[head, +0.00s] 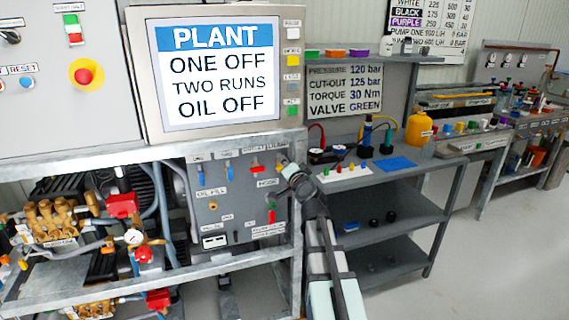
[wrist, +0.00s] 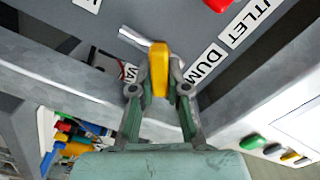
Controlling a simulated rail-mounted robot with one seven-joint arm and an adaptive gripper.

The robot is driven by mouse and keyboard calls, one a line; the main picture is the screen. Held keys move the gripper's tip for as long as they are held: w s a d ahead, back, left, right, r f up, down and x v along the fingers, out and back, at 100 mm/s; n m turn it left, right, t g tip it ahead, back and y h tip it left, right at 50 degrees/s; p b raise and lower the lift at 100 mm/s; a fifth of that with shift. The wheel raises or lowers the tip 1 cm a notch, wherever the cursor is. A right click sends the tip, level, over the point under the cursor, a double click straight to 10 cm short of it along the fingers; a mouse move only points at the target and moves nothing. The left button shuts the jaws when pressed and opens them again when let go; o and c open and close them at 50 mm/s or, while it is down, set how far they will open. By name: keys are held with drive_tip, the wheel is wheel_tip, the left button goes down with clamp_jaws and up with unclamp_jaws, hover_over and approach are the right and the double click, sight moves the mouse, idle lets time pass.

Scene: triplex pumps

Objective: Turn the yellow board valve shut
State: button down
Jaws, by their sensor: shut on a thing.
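The yellow board valve handle (wrist: 159,62) stands upright between the fingers of my gripper (wrist: 159,92) in the wrist view. My gripper is shut on it, one finger on each side. A bare metal stem (wrist: 131,38) runs from the handle's top toward the upper left. In the head view my gripper (head: 288,172) is at the upper right of the grey valve board (head: 235,205), and it and the wrist largely cover the handle there.
A red handle (head: 255,163) sits just left of my gripper, and another red handle (head: 272,215) is lower on the board. The steel frame post (head: 298,240) is close on the right. A shelf with an orange bottle (head: 418,128) stands beyond it.

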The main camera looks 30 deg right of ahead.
drive_tip(key=m, duration=0.3)
drive_tip(key=shift+d+f+m+p, duration=0.1)
drive_tip(key=shift+d+m+p, duration=0.05)
drive_tip(key=shift+m+p, duration=0.25)
drive_tip(key=shift+f+m+p, duration=0.2)
drive_tip(key=shift+m+p, duration=0.2)
drive_tip(key=shift+m, duration=1.1)
drive_tip(key=c, duration=1.4)
unclamp_jaws()
drive_tip(key=s, duration=0.5)
drive_tip(key=s+a, duration=0.1)
drive_tip(key=s, duration=0.1)
drive_tip(key=shift+s, duration=0.25)
